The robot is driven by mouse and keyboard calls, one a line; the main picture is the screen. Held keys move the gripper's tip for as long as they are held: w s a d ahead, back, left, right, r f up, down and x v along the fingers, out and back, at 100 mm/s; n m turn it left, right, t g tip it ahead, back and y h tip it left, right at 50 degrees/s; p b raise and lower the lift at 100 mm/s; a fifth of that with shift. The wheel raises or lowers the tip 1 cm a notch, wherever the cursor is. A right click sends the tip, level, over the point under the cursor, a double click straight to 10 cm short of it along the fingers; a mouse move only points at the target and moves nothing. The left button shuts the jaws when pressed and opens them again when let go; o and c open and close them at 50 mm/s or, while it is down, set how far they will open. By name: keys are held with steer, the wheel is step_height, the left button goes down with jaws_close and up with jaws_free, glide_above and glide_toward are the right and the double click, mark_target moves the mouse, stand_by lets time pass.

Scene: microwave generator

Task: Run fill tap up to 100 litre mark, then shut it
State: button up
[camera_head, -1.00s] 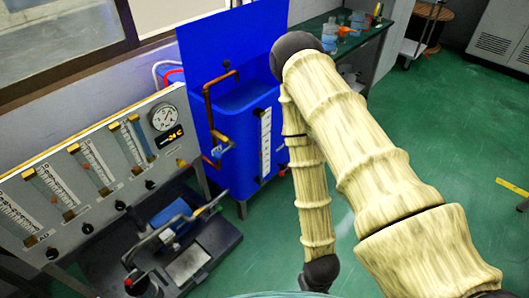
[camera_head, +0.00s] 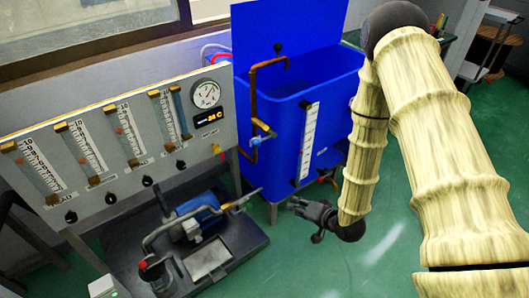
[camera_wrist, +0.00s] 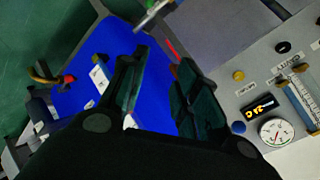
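The blue tank (camera_head: 285,125) stands right of the grey instrument panel. A white level scale (camera_head: 308,140) is on its front; I cannot read its marks or see the water level. A copper fill pipe (camera_head: 252,95) rises beside the tank and bends over its rim. A tap with a blue handle (camera_head: 262,128) sits on this pipe; I cannot tell if it is open. My gripper (camera_head: 291,204) is low in front of the tank, below the tap and apart from it. In the wrist view its fingers (camera_wrist: 160,75) are spread and empty, with the blue tank (camera_wrist: 75,98) beyond.
The panel (camera_head: 110,135) carries several flow tubes and a round gauge (camera_head: 206,94). A pump on a dark base (camera_head: 215,250) stands on the floor at lower left, near my gripper. A copper outlet with a red part (camera_wrist: 50,78) shows in the wrist view.

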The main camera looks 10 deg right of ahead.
steer(key=w+a+r+m+t+y+b, duration=0.1)
steer(key=w+r+t+y+b, duration=0.2)
steer(key=w+r+y+b, duration=0.45)
steer(key=g+y+b, duration=0.1)
steer(key=y+b, duration=0.1)
steer(key=y, duration=0.1)
glide_toward(264, 139)
steer(key=x, duration=0.5)
steer(key=b+x, duration=0.1)
steer(key=x, duration=0.4)
steer(key=shift+w+f, duration=0.2)
jaws_close()
